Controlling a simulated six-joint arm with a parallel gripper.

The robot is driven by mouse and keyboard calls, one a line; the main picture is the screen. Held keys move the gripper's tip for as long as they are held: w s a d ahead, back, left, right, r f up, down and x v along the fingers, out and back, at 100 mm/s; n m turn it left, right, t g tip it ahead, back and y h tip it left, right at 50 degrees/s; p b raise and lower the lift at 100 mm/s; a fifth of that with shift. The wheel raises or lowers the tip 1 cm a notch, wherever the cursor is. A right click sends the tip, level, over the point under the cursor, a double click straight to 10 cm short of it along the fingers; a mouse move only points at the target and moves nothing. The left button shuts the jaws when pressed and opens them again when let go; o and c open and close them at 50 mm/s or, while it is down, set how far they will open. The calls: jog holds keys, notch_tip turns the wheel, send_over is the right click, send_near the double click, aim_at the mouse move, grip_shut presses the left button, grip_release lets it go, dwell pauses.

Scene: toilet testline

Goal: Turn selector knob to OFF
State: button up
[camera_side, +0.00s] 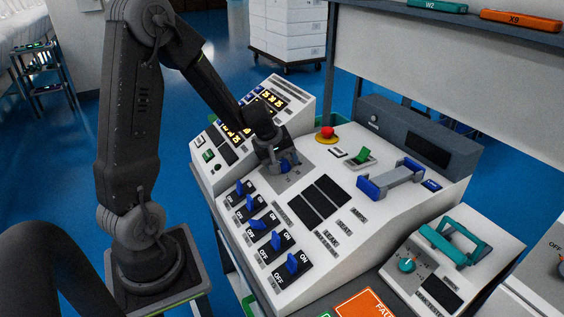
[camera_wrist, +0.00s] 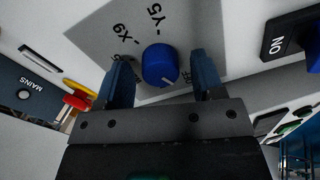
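The selector knob is a round blue knob (camera_wrist: 160,64) on a grey plate (camera_wrist: 98,34) in the wrist view. Labels Y5 and X9 show on the plate; part of the lettering nearer my gripper is hidden. My gripper (camera_wrist: 160,58) is open, with one blue finger on each side of the knob and visible gaps between. In the side view my gripper (camera_side: 287,163) is low over the grey plate (camera_side: 297,181) and largely hides the knob.
Blue toggle switches (camera_side: 257,225) marked ON and OFF line the console's left front. A teal-handled box (camera_side: 452,240) stands at the right front.

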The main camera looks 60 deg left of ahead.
jog(key=shift+r, duration=0.1)
jog(key=v, duration=1.3)
jog(key=shift+s+r, duration=0.15)
jog(key=shift+r, duration=0.15)
jog(key=s+d+r+m, duration=0.2)
jog(key=s+d+m, duration=0.4)
jog(key=d, duration=0.3)
jog(key=s+d+r+m+t, duration=0.1)
jog(key=s+d+m, duration=0.5)
jog(key=d+m, duration=0.3)
jog(key=shift+d+r, duration=0.3)
jog(key=shift+r, duration=0.05)
jog(key=shift+o, duration=0.4)
jog(key=shift+w, duration=0.1)
